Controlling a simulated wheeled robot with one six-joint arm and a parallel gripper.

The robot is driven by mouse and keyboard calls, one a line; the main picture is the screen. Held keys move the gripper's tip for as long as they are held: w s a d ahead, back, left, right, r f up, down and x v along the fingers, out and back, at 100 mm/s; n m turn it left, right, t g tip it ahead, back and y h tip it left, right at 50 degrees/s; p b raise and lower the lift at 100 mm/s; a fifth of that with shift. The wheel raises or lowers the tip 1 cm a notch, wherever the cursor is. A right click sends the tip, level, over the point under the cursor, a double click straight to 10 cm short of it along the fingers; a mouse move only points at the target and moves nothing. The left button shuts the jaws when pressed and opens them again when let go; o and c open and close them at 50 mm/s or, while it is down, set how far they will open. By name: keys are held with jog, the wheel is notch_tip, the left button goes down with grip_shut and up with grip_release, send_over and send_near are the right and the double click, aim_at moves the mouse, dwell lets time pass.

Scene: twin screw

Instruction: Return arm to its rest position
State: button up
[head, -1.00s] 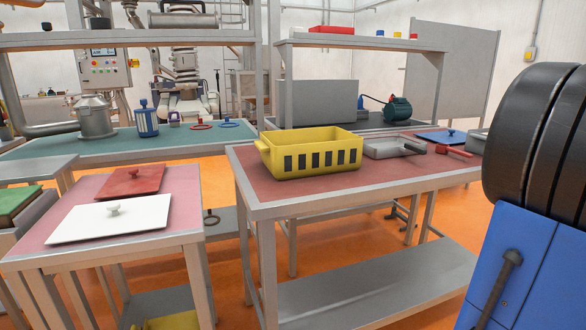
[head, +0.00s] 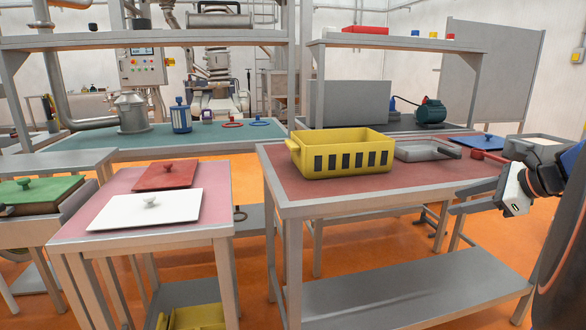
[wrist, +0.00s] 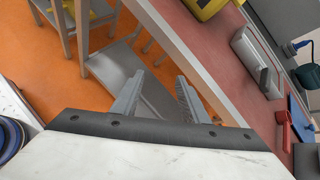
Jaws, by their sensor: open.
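My gripper (head: 466,198) is at the right of the head view, beside the right end of the red-topped table (head: 283,185). Its two fingers point left. In the wrist view the two fingers of my gripper (wrist: 158,98) stand apart with nothing between them, with the floor and the table's lower shelf (wrist: 125,72) beyond. The rest of my arm is partly cut off at the right edge of the head view.
The table bears a yellow basket (head: 345,158), a grey tray (head: 420,151) and a blue lid (head: 480,141). A smaller table at left holds a white lid (head: 145,217) and a red lid (head: 166,175). Orange floor (head: 255,262) lies open between the tables.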

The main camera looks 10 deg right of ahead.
jog(key=s+a+f+n+g, duration=0.2)
jog(key=s+a+f+n, duration=0.15)
jog(key=a+n, duration=0.35)
jog(key=s+a+f+n+g, duration=0.25)
jog(key=a+f+n, duration=0.2)
jog(key=a, duration=0.55)
jog(key=s+a+f+n+h, duration=0.3)
jog(key=s+a+f+n, duration=0.2)
jog(key=s+f+n, duration=0.3)
jog(key=shift+s+a+f+n+h, duration=0.35)
jog(key=shift+s+n, duration=1.25)
jog(key=shift+n, duration=1.65)
jog(key=shift+d+r+g, duration=0.1)
jog(key=shift+g, duration=0.15)
